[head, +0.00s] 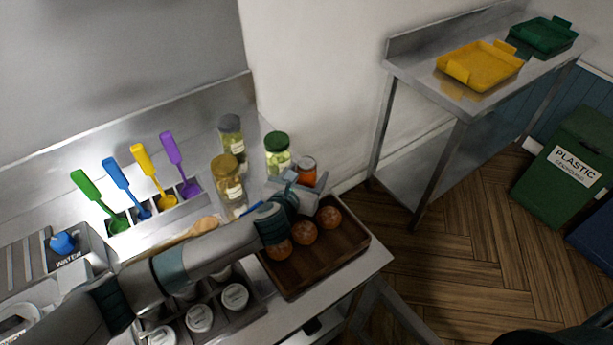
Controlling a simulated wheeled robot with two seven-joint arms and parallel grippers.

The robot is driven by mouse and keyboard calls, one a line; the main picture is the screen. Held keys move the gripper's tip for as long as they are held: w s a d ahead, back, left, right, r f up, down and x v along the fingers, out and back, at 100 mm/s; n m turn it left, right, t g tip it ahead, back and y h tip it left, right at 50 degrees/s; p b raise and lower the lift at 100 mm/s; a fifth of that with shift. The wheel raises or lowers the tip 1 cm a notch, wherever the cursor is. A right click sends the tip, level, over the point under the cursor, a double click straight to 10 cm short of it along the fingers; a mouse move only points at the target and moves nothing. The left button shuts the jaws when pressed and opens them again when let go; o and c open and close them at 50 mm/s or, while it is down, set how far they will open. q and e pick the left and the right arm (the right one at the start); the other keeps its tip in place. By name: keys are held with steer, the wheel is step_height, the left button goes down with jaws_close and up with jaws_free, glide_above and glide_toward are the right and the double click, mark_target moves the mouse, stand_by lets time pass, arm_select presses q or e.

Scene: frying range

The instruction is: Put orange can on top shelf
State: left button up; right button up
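The orange can (305,168) has a dark lid and stands near the counter's right edge, beside a green-lidded jar (278,156). My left gripper (305,182) reaches across the counter to it. Its two fingers look spread apart, one to each side of the can; contact is not visible. The gripper hides the lower part of the can. No top shelf can be clearly made out in this view. My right gripper is not in view.
A gold-lidded jar (229,186) and a grey-lidded jar (232,138) stand left of the can. A brown tray (345,257) with round brown items lies in front. Colored utensils stand in a holder (158,217). A steel table (455,92) holds a yellow tray (482,66).

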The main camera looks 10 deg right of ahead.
mark_target(304, 167)
arm_select(q)
steer(key=c, duration=1.4)
steer(key=shift+r, duration=0.1)
steer(key=shift+r, duration=0.4)
step_height(304, 167, up, 3)
steer(key=shift+r+b, duration=0.15)
steer(key=shift+b, duration=0.7)
steer(key=s+d+r+b, duration=0.1)
steer(key=d+r, duration=0.1)
steer(key=d, duration=0.1)
steer(key=s+d+r+b, duration=0.1)
steer(key=s+d+r, duration=0.1)
steer(key=d, duration=0.2)
steer(key=s+d+r+b, duration=0.1)
steer(key=s+d+r, duration=0.1)
steer(key=d, duration=0.1)
steer(key=shift+s+d+r+b, duration=0.2)
steer(key=shift+r+b, duration=0.2)
